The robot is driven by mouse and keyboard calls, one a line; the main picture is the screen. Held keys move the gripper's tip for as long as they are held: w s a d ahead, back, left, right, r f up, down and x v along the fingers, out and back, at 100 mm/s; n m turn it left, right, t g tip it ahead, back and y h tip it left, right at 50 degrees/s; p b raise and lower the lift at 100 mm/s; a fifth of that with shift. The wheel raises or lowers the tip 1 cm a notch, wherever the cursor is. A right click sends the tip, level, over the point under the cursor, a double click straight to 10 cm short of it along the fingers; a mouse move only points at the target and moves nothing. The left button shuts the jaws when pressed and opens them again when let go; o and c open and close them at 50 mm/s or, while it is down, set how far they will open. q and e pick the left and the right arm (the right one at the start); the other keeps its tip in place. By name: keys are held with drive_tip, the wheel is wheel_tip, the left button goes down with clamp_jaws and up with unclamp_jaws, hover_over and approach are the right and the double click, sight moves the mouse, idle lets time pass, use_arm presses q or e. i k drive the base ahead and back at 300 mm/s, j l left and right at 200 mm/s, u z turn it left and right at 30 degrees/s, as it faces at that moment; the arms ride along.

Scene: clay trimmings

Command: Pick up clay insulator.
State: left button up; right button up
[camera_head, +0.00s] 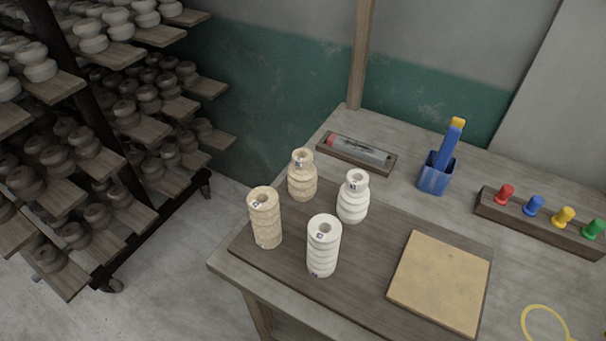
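Two tan ribbed clay insulators stand upright on a dark board: a straight cylinder at the left (266,228) and a bottle-necked one behind it (302,183). Two white ones stand beside them: a bottle-necked one (352,203) and a straight cylinder at the front (322,257). Each has a hole in its top and a small dark-marked label. They stand apart from one another. I cannot tell which one the task names. Neither of my grippers shows in the head view.
The dark board (374,268) also bears a tan square slab (440,283). Behind are a tray with a tool (357,153), a blue holder (436,178) and a rack of coloured pegs (540,222). A yellow loop (545,309) lies front right. Loaded shelves (110,130) stand left.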

sight(302, 176)
drive_tip(key=k+j+z, duration=0.35)
drive_tip(key=j+z, duration=0.15)
drive_tip(key=j, duration=0.2)
drive_tip(key=k+j+z, duration=0.45)
drive_tip(key=j, duration=0.2)
drive_tip(key=k+j+z, duration=0.5)
drive_tip(key=k+l, duration=0.05)
drive_tip(key=l, duration=0.05)
